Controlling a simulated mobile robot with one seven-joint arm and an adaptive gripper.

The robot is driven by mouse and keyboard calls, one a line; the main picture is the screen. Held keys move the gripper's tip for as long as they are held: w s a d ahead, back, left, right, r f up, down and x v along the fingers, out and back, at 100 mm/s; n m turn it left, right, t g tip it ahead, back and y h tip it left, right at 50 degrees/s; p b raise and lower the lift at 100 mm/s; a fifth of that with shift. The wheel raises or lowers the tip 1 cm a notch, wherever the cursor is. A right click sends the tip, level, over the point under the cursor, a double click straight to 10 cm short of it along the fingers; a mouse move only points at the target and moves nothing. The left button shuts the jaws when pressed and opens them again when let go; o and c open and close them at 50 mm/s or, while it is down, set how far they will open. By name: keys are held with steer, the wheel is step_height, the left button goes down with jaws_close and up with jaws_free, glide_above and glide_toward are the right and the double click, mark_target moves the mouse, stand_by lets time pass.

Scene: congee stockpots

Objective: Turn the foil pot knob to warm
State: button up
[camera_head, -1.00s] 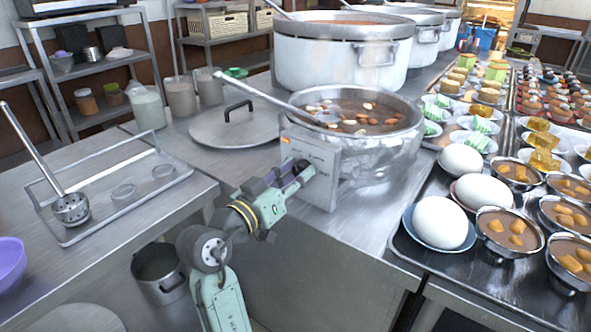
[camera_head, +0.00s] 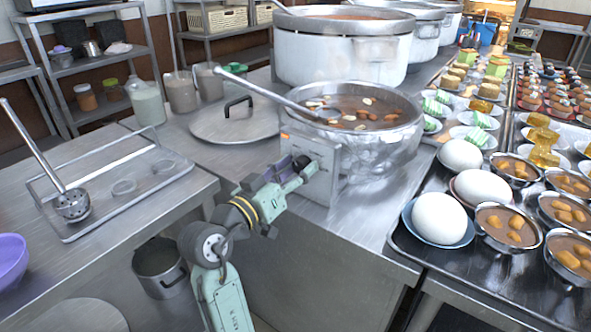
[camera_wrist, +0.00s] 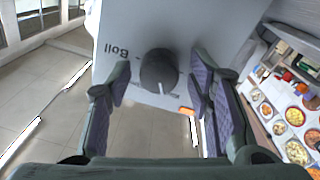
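The foil pot (camera_head: 385,152) is full of brown broth with a ladle resting in it. A grey control box (camera_head: 325,150) stands against its front. In the wrist view the box face carries a dark round knob (camera_wrist: 159,70) with a pale pointer mark toward the bottom of the picture. The label "Boil" (camera_wrist: 117,50) is left of the knob; a label on the right is mostly hidden by a finger. My gripper (camera_wrist: 159,82) is open, its purple-padded fingers on either side of the knob with gaps visible.
A lid (camera_head: 235,122) lies left of the pot. A tray (camera_head: 398,238) with eggs and bowls is to the right. A strainer ladle (camera_head: 72,204) rests on a rack at left. A big white pot (camera_head: 340,62) stands behind. An orange light (camera_wrist: 187,111) is on the box.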

steer(key=shift+s+a, duration=0.1)
steer(key=v, duration=1.1)
steer(key=shift+s+a, duration=0.2)
steer(key=shift+s, duration=0.15)
steer(key=shift+f, duration=0.1)
